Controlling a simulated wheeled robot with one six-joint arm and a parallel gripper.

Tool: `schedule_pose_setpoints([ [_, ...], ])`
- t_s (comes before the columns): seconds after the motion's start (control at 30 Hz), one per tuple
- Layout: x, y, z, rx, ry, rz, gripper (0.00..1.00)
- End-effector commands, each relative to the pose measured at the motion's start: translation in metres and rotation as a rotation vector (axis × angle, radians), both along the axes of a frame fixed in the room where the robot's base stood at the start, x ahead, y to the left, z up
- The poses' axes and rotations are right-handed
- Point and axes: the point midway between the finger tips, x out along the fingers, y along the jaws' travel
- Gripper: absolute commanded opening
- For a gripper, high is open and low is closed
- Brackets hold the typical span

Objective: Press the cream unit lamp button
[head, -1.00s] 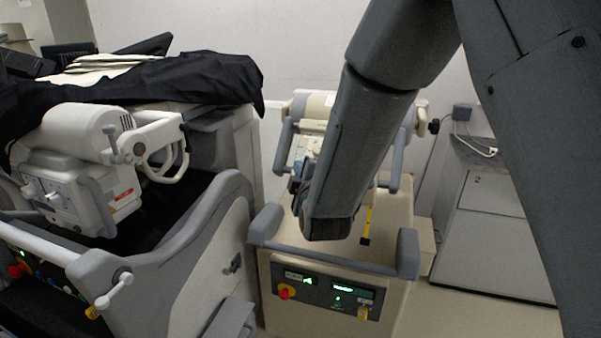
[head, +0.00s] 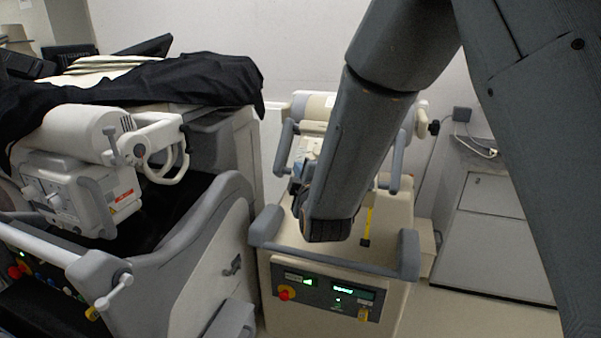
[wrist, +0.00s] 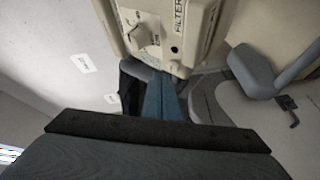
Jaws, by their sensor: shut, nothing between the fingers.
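The cream unit (head: 340,308) stands in the middle of the head view, partly hidden by my arm. In the wrist view its cream control box (wrist: 195,30) shows a knob, a FILTER label and a small dark round spot (wrist: 174,49). I cannot tell whether that spot is the lamp button. My gripper (wrist: 160,82) is shut and empty, its blue-grey fingers pointing at the lower edge of this box. I cannot tell whether the tips touch it. In the head view my gripper is mostly hidden behind my arm.
A larger white and grey unit (head: 215,250) with a black cover (head: 200,80) stands to the left. The cream unit has a front panel (head: 325,290) with a red knob and green displays. A grey cabinet (head: 500,240) stands at the right, with open floor before it.

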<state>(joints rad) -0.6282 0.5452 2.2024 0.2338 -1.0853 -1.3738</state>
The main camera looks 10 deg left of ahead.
Motion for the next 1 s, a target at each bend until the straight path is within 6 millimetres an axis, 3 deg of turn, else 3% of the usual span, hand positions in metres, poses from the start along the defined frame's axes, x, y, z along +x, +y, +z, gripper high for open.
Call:
schedule_pose_setpoints([
  [1.0,0.0060,-0.0007,-0.0065,0.000,0.000,0.000,0.00],
])
